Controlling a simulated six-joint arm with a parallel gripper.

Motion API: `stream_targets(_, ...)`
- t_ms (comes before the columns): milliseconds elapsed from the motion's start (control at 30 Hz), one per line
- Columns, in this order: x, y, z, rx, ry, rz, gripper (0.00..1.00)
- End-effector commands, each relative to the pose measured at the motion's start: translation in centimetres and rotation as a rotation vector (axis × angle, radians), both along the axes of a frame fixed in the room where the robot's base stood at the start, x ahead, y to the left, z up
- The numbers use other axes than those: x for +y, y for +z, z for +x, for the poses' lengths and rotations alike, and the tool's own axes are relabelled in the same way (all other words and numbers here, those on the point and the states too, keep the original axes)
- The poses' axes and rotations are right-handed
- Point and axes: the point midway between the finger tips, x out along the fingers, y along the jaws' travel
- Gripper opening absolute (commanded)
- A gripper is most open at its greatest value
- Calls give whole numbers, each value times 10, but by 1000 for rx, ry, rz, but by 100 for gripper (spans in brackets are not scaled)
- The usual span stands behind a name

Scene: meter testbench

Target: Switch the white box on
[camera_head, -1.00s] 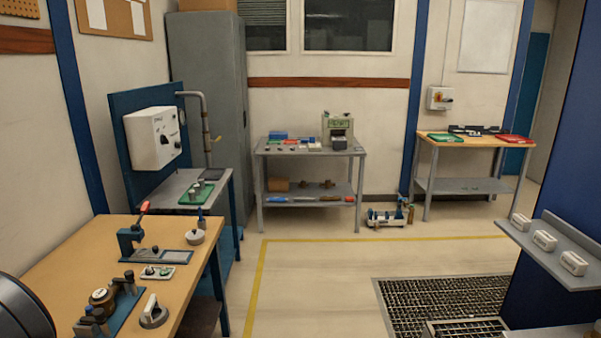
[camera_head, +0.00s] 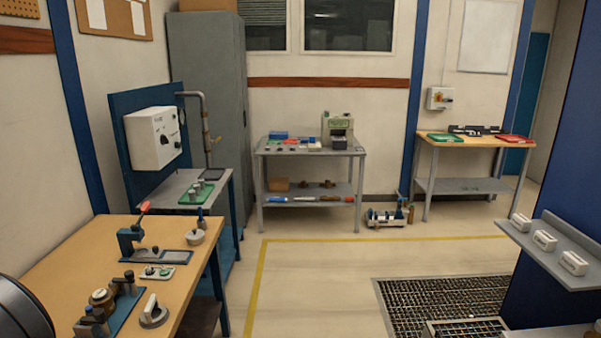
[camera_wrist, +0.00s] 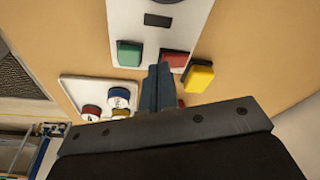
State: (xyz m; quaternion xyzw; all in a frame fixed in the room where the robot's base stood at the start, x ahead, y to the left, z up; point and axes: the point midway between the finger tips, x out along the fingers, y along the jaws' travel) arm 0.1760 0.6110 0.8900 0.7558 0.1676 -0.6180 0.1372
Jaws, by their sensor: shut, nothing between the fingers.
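A white box (camera_head: 152,138) with dark knobs hangs on the blue panel at the left in the head view. A smaller white box with an orange-red switch (camera_head: 440,98) is on the back wall at the right. In the wrist view my gripper (camera_wrist: 160,70) is shut and empty. Its tips are over the lower end of a white panel (camera_wrist: 160,32) with a green button (camera_wrist: 129,53) and a red button (camera_wrist: 174,58). A yellow block (camera_wrist: 198,76) is just right of the fingers. I cannot tell which head-view thing this panel is. My gripper is outside the head view.
In the wrist view a white plate (camera_wrist: 72,85) with several coloured round knobs lies left of the fingers. In the head view the wooden bench (camera_head: 65,255) holds a clamp and small parts. A grey table (camera_head: 265,152) stands at the back.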

Motion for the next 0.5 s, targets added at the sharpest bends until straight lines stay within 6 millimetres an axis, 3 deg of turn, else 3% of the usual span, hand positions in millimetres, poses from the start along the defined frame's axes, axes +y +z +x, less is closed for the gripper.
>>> stream_targets(500, 0, -4, 0, 0, 0, 0, 0)
